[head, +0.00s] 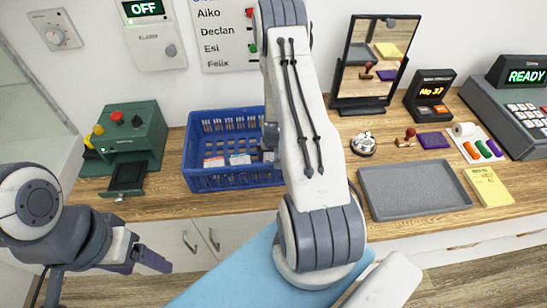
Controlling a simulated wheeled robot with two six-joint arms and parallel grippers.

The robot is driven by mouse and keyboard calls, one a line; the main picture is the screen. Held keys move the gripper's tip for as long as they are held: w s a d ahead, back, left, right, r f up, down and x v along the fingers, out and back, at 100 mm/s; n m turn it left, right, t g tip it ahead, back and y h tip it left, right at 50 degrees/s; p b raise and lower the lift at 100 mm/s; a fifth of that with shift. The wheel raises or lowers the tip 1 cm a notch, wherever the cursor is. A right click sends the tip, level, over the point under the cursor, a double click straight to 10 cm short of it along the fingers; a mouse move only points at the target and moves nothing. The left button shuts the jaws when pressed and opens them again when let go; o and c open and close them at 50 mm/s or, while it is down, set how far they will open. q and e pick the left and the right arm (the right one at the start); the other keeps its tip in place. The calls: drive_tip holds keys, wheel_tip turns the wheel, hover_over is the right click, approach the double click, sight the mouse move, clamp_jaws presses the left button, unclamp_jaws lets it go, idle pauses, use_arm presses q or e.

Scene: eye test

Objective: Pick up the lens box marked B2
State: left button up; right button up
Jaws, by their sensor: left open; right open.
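A blue crate (232,180) stands on the wooden counter, left of centre. Several small boxes lie in it, with a white one (213,162) at left and another pale one (240,159) beside it. Their markings are too small to read, so I cannot tell which is B2. My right gripper (268,142) is at the crate's right end, mostly hidden behind my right arm; I see nothing held in it. My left gripper (152,260) is open and empty, low in front of the counter at left, apart from the crate.
A green device (137,130) with a small drawer stands left of the crate. Right of my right arm are a bell (363,143), a grey tray (413,188), a yellow pad (489,186) and a mirror (375,60). My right arm blocks the counter's middle.

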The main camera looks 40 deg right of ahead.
drive_tip(key=c, duration=1.1)
drive_tip(key=shift+o, duration=0.2)
